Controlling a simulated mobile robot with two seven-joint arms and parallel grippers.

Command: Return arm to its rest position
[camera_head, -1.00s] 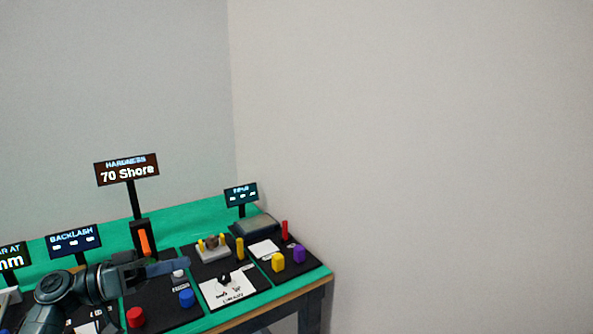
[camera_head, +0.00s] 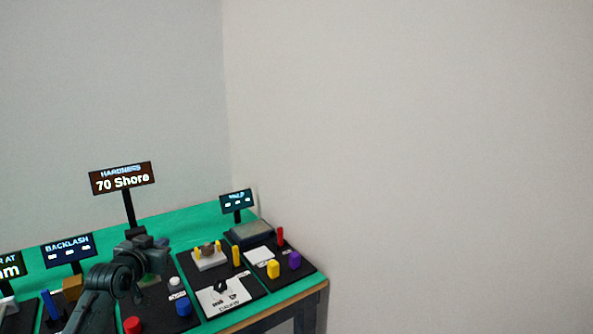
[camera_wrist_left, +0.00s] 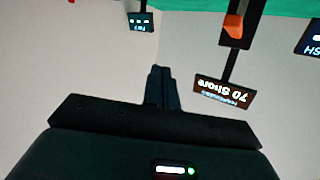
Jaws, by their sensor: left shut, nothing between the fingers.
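My left arm comes in from the lower left in the head view, and its gripper (camera_head: 150,248) is above the table beside the post of the hardness sign. The gripper's fingertips are partly hidden by its own body there. In the left wrist view the left gripper's fingers (camera_wrist_left: 161,75) are together with nothing between them. The wrist view is upside down and shows the wall beyond the fingers. My right gripper is not in view.
A green table (camera_head: 190,228) holds several black stations with red, blue, yellow and purple pieces. The hardness sign (camera_head: 122,179) reads 70 Shore and also shows in the wrist view (camera_wrist_left: 224,92). Smaller signs, such as the backlash one (camera_head: 68,251), stand at the back. A bare wall fills the right.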

